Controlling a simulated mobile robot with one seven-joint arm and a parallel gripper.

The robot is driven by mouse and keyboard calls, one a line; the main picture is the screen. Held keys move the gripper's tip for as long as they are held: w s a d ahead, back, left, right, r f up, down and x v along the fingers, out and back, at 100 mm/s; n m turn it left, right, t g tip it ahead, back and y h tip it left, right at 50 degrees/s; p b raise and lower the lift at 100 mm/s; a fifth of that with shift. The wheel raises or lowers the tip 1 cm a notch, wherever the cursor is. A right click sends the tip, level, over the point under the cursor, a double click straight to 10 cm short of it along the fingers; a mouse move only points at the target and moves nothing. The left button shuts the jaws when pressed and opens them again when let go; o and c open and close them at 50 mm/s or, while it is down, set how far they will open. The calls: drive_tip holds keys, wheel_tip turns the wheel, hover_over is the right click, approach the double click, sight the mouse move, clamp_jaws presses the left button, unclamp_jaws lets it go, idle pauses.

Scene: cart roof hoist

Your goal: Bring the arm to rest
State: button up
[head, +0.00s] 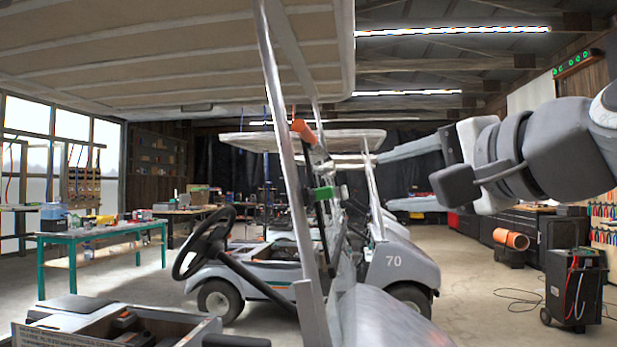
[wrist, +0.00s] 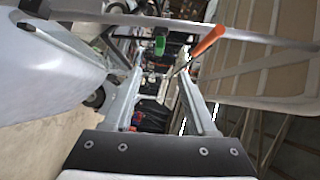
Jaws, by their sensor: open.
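My gripper (head: 384,181) is at the right of the head view, stretched out level toward the left. Its two long grey fingers are apart, with nothing held between them. In the wrist view the same gripper (wrist: 160,76) shows both fingers spread, with the background visible through the gap. The fingertips point toward the near golf cart's roof post (head: 285,150) and appear apart from it. An orange piece (head: 304,131) and a green piece (head: 324,193) are at the posts. They also show beyond the fingers in the wrist view, orange (wrist: 208,41) and green (wrist: 160,45).
The near cart's pale roof (head: 180,50) spans the upper left. More carts stand behind, one marked 70 (head: 395,262). A green-legged table (head: 100,236) is at left. A dark wheeled unit (head: 575,290) with cables is at right. Floor between is open.

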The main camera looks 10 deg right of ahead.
drive_tip(key=shift+f, duration=0.1)
drive_tip(key=s+a+f+n+g+h, duration=0.1)
drive_tip(key=a+f+n+g, duration=0.2)
drive_tip(key=f, duration=0.8)
drive_tip(key=s+a+f+n+g+h, duration=0.1)
drive_tip(key=a+f+n+g, duration=0.2)
drive_tip(key=f, duration=0.8)
drive_tip(key=s+d+f+n+g+h, duration=0.15)
drive_tip(key=s+f+n, duration=0.25)
drive_tip(key=f, duration=0.5)
drive_tip(key=s+d+f+n+g+h, duration=0.1)
drive_tip(key=s+f+n+g, duration=0.25)
drive_tip(key=f, duration=0.45)
wheel_tip(320, 180, up, 24)
drive_tip(key=p, duration=2.3)
drive_tip(key=shift+w+a+m, duration=0.2)
drive_tip(key=shift+w+m, duration=0.1)
drive_tip(key=shift+m, duration=0.05)
drive_tip(key=shift+f, duration=0.15)
drive_tip(key=shift+c, duration=0.3)
